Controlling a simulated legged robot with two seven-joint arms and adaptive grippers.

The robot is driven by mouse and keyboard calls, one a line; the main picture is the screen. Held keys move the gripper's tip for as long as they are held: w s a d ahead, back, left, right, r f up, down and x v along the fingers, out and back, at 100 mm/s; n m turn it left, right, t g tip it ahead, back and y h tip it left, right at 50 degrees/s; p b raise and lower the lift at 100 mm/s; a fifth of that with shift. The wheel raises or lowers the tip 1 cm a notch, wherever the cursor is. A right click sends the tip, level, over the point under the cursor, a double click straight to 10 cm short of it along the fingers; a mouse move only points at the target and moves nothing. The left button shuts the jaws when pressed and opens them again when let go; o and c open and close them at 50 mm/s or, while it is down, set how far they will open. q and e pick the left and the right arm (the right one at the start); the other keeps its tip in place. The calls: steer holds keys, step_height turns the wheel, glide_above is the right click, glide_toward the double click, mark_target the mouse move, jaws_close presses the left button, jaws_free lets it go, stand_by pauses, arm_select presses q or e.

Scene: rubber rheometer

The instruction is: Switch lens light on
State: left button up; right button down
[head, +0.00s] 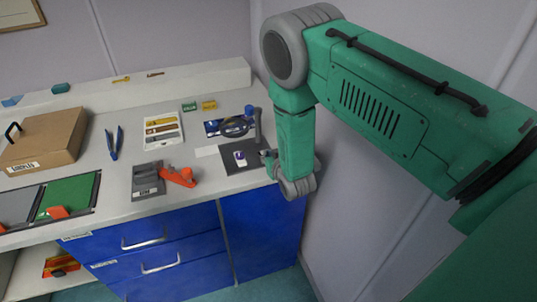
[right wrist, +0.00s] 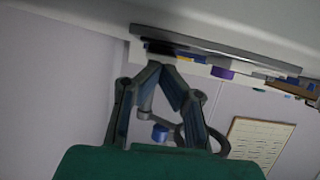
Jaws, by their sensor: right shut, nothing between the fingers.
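A magnifier lens with a dark ring (head: 237,127) stands at the back right of the bench, beside a blue-topped post (head: 249,111). The lens light's state and its switch are too small to tell. My right gripper (head: 267,157) is at the right edge of a dark plate (head: 238,160) bearing a small blue and white piece, in front of the lens. In the right wrist view my right gripper (right wrist: 162,72) is shut and empty, its fingertips close to the bench edge. A blue cylinder (right wrist: 160,132) shows between its finger links. My left gripper is out of view.
Left of the plate are an orange-handled tool (head: 180,177) on a grey base, a white tray (head: 163,131), blue tweezers (head: 115,143) and a cardboard box (head: 43,141). Blue drawers (head: 150,262) are below. A wall is close on the right.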

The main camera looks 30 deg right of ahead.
steer(key=shift+s+f+b, duration=0.15)
steer(key=shift+f+b, duration=0.4)
steer(key=shift+r, duration=0.25)
steer(key=shift+r+p, duration=0.1)
steer(key=shift+p, duration=0.25)
steer(key=shift+r+p, duration=0.45)
steer(key=shift+r, duration=0.25)
